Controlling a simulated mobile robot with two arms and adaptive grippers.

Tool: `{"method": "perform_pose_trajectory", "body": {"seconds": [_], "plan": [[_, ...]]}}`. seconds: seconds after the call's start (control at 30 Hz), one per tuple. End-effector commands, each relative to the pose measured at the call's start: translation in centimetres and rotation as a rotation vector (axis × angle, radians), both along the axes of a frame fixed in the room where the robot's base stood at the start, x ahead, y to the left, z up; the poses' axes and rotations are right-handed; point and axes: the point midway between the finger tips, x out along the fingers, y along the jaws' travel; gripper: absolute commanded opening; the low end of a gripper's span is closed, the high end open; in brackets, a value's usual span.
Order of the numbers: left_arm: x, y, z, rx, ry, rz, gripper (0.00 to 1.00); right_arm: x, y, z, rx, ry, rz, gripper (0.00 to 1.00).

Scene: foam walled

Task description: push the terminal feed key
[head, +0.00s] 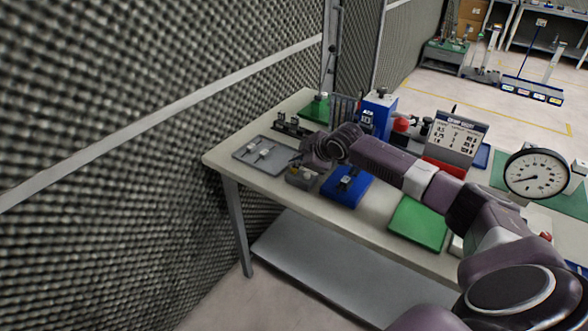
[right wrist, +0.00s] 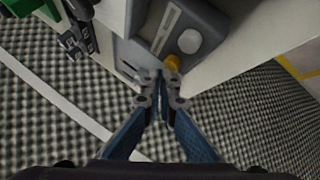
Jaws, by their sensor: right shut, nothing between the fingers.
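A small grey device (head: 302,180) stands near the front edge of the workbench. In the right wrist view the grey device (right wrist: 188,22) has a pale label strip, a light grey round button (right wrist: 189,41) and a yellow button (right wrist: 173,62) at its edge. I cannot tell which part is the terminal feed key. My right gripper (head: 298,161) is over the device. In the right wrist view its closed fingertips (right wrist: 160,76) are empty and very close to the yellow button; I cannot tell whether they touch. My left gripper is out of view.
A flat grey plate (head: 250,160) lies left of the device, and a blue fixture (head: 346,192) lies right. A green mat (head: 418,224) is further right. Behind are a blue box (head: 378,112), a sign (head: 459,136) and a dial gauge (head: 537,174). A foam wall (head: 120,120) borders the bench's left.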

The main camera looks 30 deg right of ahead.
Motion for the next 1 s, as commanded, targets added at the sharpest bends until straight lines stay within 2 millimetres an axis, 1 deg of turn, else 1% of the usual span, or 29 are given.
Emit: {"method": "perform_pose_trajectory", "body": {"seconds": [1.0], "plan": [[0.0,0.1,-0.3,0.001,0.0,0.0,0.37,-0.1,0.0,-1.3,-0.001,0.003,-0.001,0.0]]}}
